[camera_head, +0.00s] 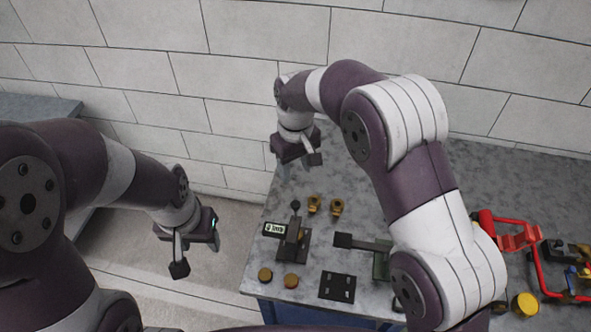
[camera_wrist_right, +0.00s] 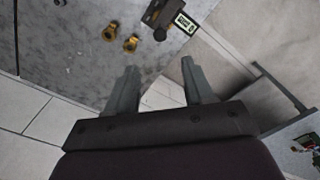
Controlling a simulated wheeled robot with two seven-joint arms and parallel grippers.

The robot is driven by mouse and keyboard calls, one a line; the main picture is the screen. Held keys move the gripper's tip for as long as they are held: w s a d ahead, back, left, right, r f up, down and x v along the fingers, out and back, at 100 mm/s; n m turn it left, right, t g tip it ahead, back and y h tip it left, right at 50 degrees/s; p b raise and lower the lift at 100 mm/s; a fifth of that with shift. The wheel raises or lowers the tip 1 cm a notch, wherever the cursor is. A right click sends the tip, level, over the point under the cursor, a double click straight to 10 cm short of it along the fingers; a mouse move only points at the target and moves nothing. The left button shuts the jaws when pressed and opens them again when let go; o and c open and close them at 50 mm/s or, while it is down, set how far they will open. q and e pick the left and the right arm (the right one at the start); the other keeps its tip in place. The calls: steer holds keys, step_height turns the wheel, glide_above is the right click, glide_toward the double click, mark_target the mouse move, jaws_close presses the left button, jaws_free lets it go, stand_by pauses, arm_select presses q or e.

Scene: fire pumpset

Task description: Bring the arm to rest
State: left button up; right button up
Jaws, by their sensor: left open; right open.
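My right gripper (camera_head: 285,168) hangs over the far left corner of the grey stone-topped counter (camera_head: 350,165) in the head view. In the right wrist view its two fingers (camera_wrist_right: 160,84) are spread apart with nothing between them. My right arm arches from the lower right across the counter. My left gripper (camera_head: 205,246) hangs over the floor, left of the counter, and holds nothing that I can see. Its fingers are small and partly hidden in the head view.
On the counter are a dark device with a small display (camera_head: 275,229), brass fittings (camera_head: 325,205), brass caps (camera_head: 278,278), a black plate (camera_head: 337,287) and a red-framed pumpset (camera_head: 535,260). A tiled wall (camera_head: 240,45) stands behind. Another grey surface (camera_head: 40,108) is at far left.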

stand_by(0.4)
steer(key=s+d+f+m+b, duration=0.3)
steer(key=s+d+f+b, duration=0.2)
steer(key=s+d, duration=0.4)
steer(key=s+d+f+m+t+b, duration=0.1)
steer(key=s+d+f+m+b, duration=0.2)
steer(key=s+d, duration=0.6)
step_height(320, 180, down, 2)
steer(key=s+b, duration=0.1)
steer(key=b, duration=0.1)
steer(key=shift+d+m+b, duration=0.25)
steer(key=shift+m+b, duration=0.05)
steer(key=shift+w+a, duration=0.1)
steer(key=shift+w, duration=0.05)
